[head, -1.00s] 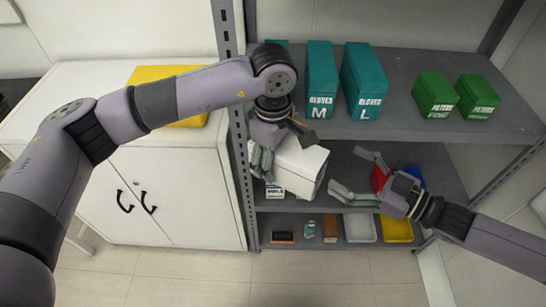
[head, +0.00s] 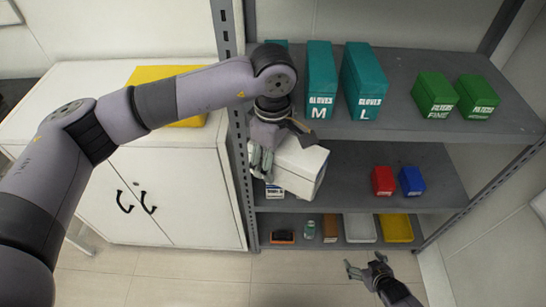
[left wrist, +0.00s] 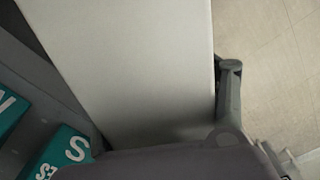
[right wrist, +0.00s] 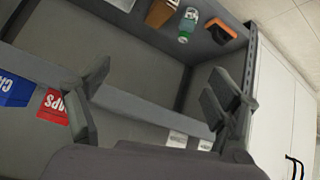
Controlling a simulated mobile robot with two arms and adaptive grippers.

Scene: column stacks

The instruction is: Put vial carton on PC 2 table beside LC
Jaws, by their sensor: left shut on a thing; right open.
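A large white carton (head: 303,165), which I take to be the vial carton, is at the left end of the rack's middle shelf, slightly tilted. My left gripper (head: 266,155) is shut on its left side. The carton (left wrist: 130,60) also fills the middle of the left wrist view, beside a gripper finger. I cannot tell whether the carton touches the shelf. My right gripper (head: 368,268) is open and empty, low in front of the rack; its spread fingers show in the right wrist view (right wrist: 155,88). No PC 2 table or LC is recognisable.
Teal glove boxes (head: 362,85) and green filter boxes (head: 436,95) stand on the upper shelf. Red (head: 383,181) and blue (head: 412,181) boxes stand on the middle shelf, bare between them and the carton. Trays (head: 396,228) are below. A white cabinet (head: 190,190) adjoins the rack's left.

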